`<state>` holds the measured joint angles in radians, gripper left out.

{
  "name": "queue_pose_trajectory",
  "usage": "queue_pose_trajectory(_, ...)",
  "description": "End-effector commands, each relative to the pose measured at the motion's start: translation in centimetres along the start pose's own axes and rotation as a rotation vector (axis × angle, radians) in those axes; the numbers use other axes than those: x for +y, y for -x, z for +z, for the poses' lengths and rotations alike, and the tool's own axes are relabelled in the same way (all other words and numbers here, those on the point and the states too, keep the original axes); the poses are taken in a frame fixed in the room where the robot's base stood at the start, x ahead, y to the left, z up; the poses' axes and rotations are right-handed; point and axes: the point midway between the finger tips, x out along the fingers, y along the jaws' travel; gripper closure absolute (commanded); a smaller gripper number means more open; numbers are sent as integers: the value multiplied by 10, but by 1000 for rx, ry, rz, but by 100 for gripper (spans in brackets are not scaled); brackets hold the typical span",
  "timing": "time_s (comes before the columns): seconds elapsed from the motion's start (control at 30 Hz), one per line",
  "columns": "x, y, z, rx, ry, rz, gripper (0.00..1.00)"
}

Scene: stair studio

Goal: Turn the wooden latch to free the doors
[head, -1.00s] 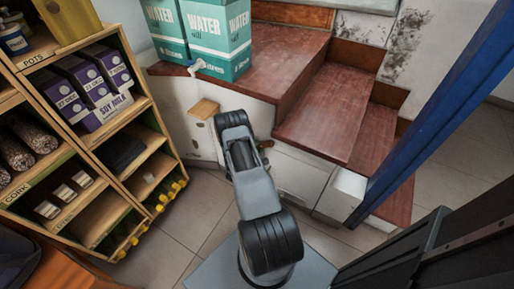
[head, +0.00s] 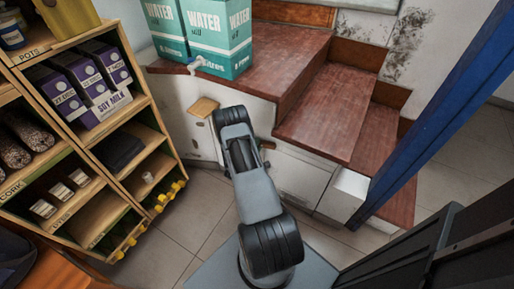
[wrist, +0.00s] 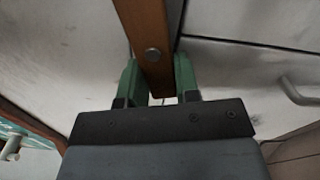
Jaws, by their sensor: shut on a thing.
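The wooden latch (wrist: 152,50) is a brown bar with a round metal screw head, seen close up in the wrist view. It runs from the top edge down between my fingers, slightly tilted against the dark seam beside it. My gripper (wrist: 157,82) has its two green fingers on either side of the latch's lower end and is shut on it. White door panels (wrist: 235,65) lie behind. In the head view, a small brown piece (head: 267,145) shows just right of my arm and may be the latch; my gripper is hidden there behind the arm.
A metal handle (wrist: 298,92) is on the right panel. Wooden steps (head: 325,125) rise above the white cabinet, with teal water boxes (head: 212,45) on top. A small wooden board (head: 203,107) juts out left of my arm. A stocked shelf (head: 150,135) stands left; a blue post (head: 435,110) right.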

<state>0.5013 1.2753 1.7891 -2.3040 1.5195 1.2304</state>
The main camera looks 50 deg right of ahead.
Motion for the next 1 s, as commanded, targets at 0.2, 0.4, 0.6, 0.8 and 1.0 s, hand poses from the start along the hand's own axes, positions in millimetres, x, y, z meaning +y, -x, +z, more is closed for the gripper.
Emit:
queue_pose_trajectory(0.2, 3, 0, 0, 0, -146, 0, 94)
queue_pose_trajectory(0.4, 6, 0, 0, 1, -238, -1, 94)
queue_pose_trajectory(0.6, 7, 0, 1, 1, -284, -2, 94)
queue_pose_trajectory(0.8, 8, 0, 1, 1, -300, -2, 94)
queue_pose_trajectory(1.0, 8, 0, 1, 1, -301, -2, 94)
